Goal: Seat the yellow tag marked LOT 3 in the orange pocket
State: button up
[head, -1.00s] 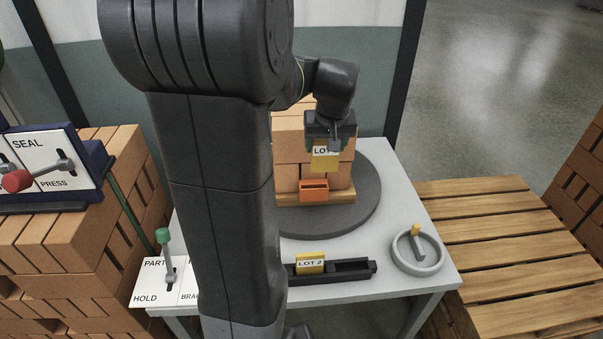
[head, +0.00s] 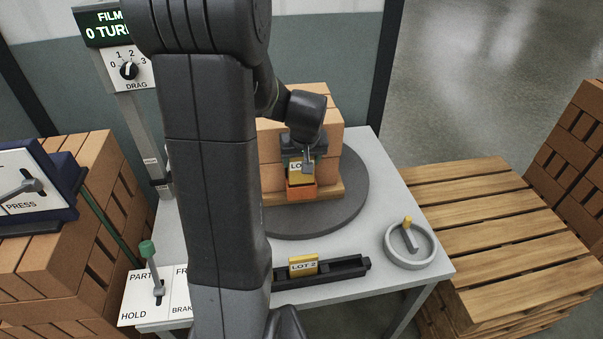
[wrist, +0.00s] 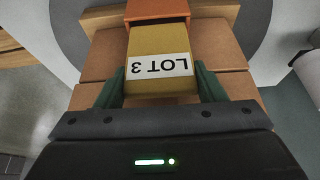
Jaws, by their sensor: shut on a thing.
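The yellow tag marked LOT 3 (head: 295,175) is held in my gripper (head: 303,158), in front of the brick stack. In the wrist view the tag (wrist: 160,75) sits between the two green fingers of my gripper (wrist: 160,88), its lettering upside down in the picture. The orange pocket (head: 301,193) is on the front of the stack, directly below the tag. In the wrist view the pocket (wrist: 157,8) adjoins the tag's far end, lined up with it. I cannot tell how much of the tag, if any, is inside the pocket.
The brick stack (head: 325,105) stands on a dark round turntable (head: 345,205) on a pale table. A black rack (head: 345,269) holds a LOT 2 tag (head: 303,265) in front. A grey handwheel (head: 410,260) is at right. A green-knobbed lever (head: 148,250) stands at front left.

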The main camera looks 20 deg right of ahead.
aim_at(302, 183)
jog(key=shift+f, duration=2.45)
jog(key=shift+f, duration=0.15)
jog(key=o, duration=1)
jog(key=shift+r, duration=0.35)
jog(key=v, duration=1.1)
jog(key=shift+s+r, duration=0.25)
jog(key=shift+s, duration=0.05)
